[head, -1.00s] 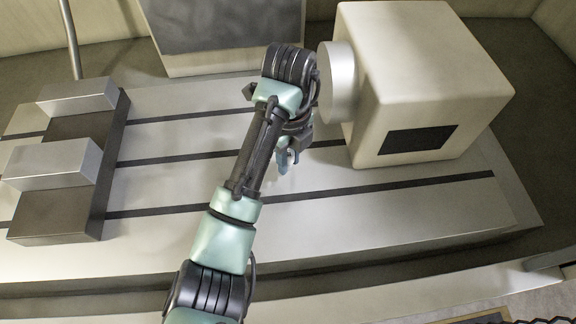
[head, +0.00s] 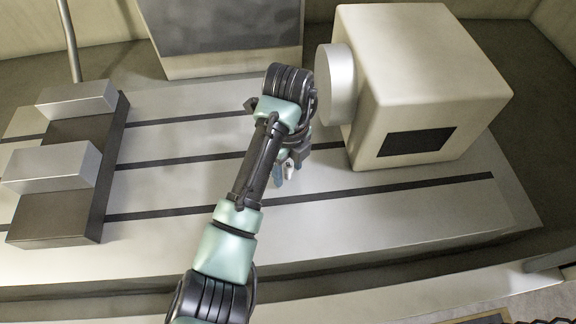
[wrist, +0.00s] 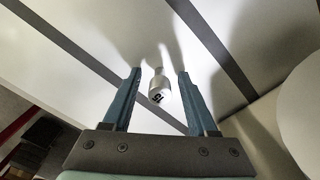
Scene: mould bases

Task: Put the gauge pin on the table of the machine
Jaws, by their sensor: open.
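The gauge pin (wrist: 158,90) is a small pale cylinder with dark marking on its near end, and a narrower part shows beyond it. It appears to stand on the machine table (head: 350,215), though its foot is hard to see. My gripper (wrist: 159,73) is open, with one blue finger on each side of the pin and a gap to each. In the head view, my gripper (head: 288,175) is low over the table, left of the white box's silver disc, with the pin (head: 289,168) partly hidden between the fingers.
The white box (head: 420,80) with its silver disc (head: 336,85) stands close on the right of my gripper. A dark block with two silver jaws (head: 52,168) sits at the left. Dark slots cross the table. Its middle and front are clear.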

